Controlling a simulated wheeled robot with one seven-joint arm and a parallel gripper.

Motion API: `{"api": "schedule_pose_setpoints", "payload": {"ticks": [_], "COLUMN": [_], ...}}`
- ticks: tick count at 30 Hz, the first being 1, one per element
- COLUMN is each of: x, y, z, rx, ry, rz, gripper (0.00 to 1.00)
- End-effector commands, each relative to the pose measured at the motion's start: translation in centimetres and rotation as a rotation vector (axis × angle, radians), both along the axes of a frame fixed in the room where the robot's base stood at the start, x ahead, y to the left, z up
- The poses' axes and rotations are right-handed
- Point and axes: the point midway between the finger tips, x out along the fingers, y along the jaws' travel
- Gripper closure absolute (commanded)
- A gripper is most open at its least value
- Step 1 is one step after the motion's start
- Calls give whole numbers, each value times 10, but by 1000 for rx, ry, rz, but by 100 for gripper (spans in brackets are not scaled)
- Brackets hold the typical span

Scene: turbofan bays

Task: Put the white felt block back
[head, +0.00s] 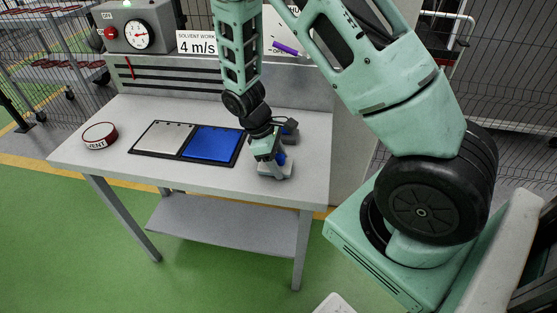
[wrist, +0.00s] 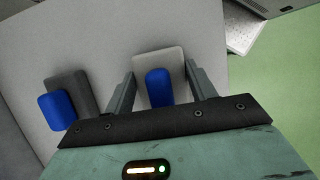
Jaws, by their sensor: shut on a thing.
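The white felt block (wrist: 158,60) is a pale block with a blue grip on top. In the wrist view it sits between the two fingers of my gripper (wrist: 160,84), which is shut on it. In the head view my gripper (head: 268,158) is over the right front of the table, and the pale block (head: 276,172) shows below it, at or close to the tabletop. A dark grey block (wrist: 70,84) with a blue grip (wrist: 58,111) lies to the left in the wrist view; in the head view it (head: 291,134) is partly hidden behind my gripper.
A black-framed tray (head: 132,150) with a pale panel (head: 163,137) and a blue panel (head: 211,142) lies mid-table (head: 120,168). A red-rimmed round item marked VENT (head: 99,136) is at the left. A control box with a gauge (head: 137,34) stands behind. The front-left tabletop is clear.

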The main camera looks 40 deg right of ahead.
Motion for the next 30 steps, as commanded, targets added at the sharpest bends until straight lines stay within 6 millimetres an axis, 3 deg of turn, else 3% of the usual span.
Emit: {"api": "schedule_pose_setpoints", "payload": {"ticks": [12,13,15,24,30], "x": [0,0,0,0,8], "y": [0,0,0,0,4], "z": [-7,-7,-6,-4,14], "rx": [0,0,0,0,1], "ry": [-1,-1,-1,-1,-7], "rz": [0,0,0,0,2], "gripper": [66,42,23,23,23]}}
